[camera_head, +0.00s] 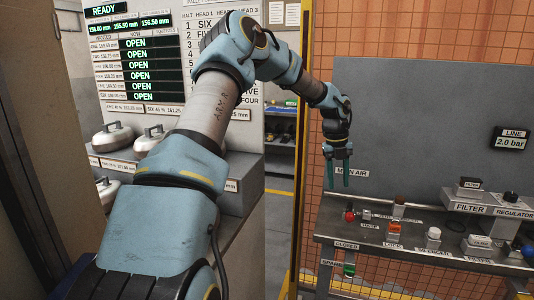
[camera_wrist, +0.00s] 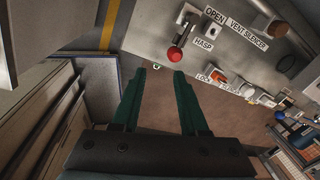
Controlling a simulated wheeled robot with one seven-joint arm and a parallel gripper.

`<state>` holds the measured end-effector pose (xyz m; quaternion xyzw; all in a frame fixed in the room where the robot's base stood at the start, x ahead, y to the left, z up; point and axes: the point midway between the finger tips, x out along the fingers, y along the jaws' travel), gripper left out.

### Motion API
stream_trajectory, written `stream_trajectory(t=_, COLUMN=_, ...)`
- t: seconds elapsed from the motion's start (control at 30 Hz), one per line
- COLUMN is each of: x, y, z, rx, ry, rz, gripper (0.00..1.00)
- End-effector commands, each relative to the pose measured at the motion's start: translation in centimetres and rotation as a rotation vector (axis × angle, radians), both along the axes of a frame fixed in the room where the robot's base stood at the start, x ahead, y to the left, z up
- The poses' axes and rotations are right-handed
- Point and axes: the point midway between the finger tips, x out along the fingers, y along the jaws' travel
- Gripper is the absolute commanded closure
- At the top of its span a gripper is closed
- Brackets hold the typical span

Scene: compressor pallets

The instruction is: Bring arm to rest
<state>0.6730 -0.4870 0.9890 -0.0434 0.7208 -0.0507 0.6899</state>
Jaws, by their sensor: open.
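My arm reaches up from the lower left of the head view and bends over to the right. In the wrist view my gripper (camera_wrist: 160,76) shows the same open, empty fingers. A red knob (camera_wrist: 175,54) lies just beyond the fingertips in that view; I cannot tell the exact gap.
The grey bench (camera_head: 330,228) holds a red knob (camera_head: 349,216), an orange block (camera_head: 394,228), a filter (camera_head: 470,195) and a regulator (camera_head: 510,200). A pressure display (camera_head: 511,139) is on the panel. A yellow post (camera_head: 300,150) stands left of the gripper.

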Motion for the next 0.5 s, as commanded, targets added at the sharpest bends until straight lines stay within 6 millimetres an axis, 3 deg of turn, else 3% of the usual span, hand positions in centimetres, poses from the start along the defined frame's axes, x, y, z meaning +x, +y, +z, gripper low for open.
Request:
stream_trajectory(t=0.23, x=-4.4, y=9.6, z=0.9, rx=0.098, ry=0.023, rz=0.777, gripper=0.57)
stream_trajectory(t=0.5, x=-10.4, y=21.1, z=2.0, rx=0.084, ry=0.048, rz=1.752, gripper=0.57)
